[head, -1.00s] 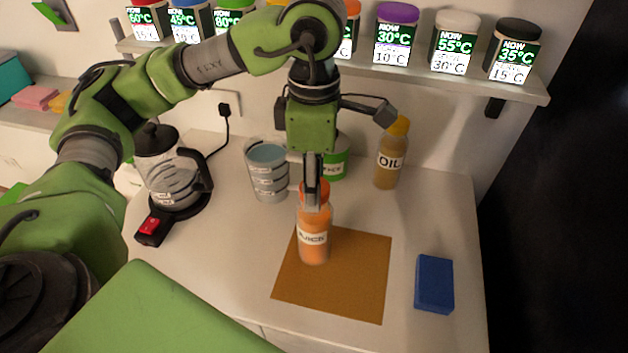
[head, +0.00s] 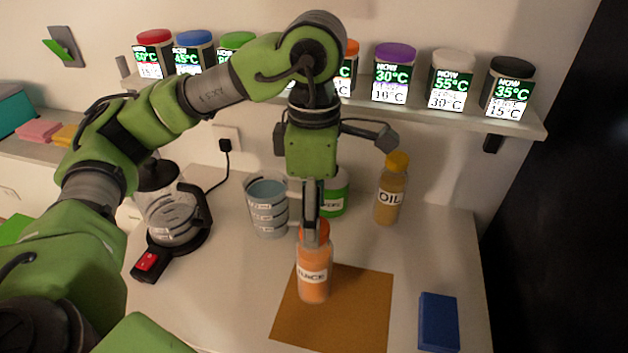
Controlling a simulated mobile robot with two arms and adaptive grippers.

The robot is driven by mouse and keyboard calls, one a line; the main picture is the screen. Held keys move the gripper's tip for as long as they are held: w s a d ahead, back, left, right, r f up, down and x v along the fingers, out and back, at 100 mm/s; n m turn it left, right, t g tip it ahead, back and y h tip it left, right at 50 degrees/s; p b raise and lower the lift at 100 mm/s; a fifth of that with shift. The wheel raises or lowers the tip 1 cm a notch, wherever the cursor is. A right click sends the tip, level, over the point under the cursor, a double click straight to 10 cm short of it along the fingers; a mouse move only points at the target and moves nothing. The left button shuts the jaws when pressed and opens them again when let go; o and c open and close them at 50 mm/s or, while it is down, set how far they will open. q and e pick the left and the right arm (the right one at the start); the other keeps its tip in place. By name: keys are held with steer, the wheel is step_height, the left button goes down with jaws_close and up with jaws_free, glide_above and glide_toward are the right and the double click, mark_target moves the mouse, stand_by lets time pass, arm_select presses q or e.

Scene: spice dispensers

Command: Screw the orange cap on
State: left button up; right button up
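The orange juice bottle (head: 314,272) stands upright at the back edge of the brown mat (head: 345,318). The orange cap (head: 324,233) is at the top of the bottle, partly hidden by my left gripper. My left gripper (head: 311,236) points straight down over the bottle, with one finger in front of the cap. The fingers are seen edge-on and the far one is hidden, so their grip on the cap cannot be made out. My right gripper is not in view.
An oil bottle (head: 391,190), a green-labelled container (head: 334,196) and a measuring cup (head: 267,205) stand behind. A kettle (head: 165,212) is left, a blue block (head: 438,322) right. A shelf (head: 440,113) with several temperature-labelled jars runs above.

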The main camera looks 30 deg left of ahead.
arm_select(q)
step_height(320, 180, up, 10)
steer(key=shift+f, duration=0.25)
